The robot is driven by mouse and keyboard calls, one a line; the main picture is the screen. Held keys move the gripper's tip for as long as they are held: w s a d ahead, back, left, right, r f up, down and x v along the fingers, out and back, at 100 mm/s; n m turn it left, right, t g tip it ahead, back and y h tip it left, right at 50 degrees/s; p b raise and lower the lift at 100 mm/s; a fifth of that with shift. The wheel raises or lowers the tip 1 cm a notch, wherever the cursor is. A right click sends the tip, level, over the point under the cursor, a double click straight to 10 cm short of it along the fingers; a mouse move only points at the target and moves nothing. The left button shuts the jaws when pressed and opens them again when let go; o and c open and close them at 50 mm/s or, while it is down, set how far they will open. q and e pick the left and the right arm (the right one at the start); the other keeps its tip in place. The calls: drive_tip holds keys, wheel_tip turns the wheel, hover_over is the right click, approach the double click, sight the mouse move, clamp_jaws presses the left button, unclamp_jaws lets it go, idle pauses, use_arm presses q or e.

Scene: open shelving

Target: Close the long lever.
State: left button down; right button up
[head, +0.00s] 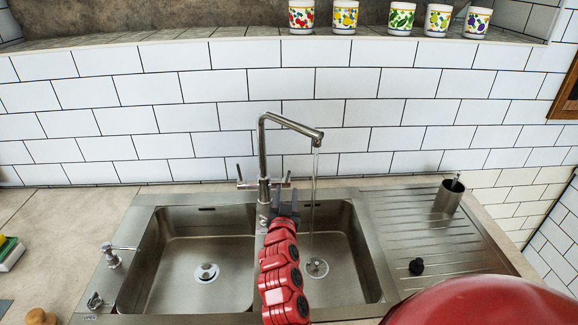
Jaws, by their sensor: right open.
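A chrome faucet (263,160) stands behind the sink, with its spout bent to the right. A thin stream of water (314,190) runs from the spout into the right basin. A slim upright lever (239,173) shows at the left of the faucet's base. Another small lever (288,178) shows at the right of the base. I cannot tell for sure which one is the long lever. My right gripper (285,206) is open, just in front of and below the right lever; contact cannot be told. It partly hides the faucet's foot. My left gripper is not in view.
The steel sink has a left basin (170,240) and a right basin (345,235). A soap pump (113,257) stands at the left. Several patterned cups line the ledge above.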

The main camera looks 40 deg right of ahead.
drive_tip(key=p+x, duration=0.1)
drive_tip(key=x, duration=1.2)
clamp_jaws()
drive_tip(key=shift+a+f, duration=0.1)
idle(1.0)
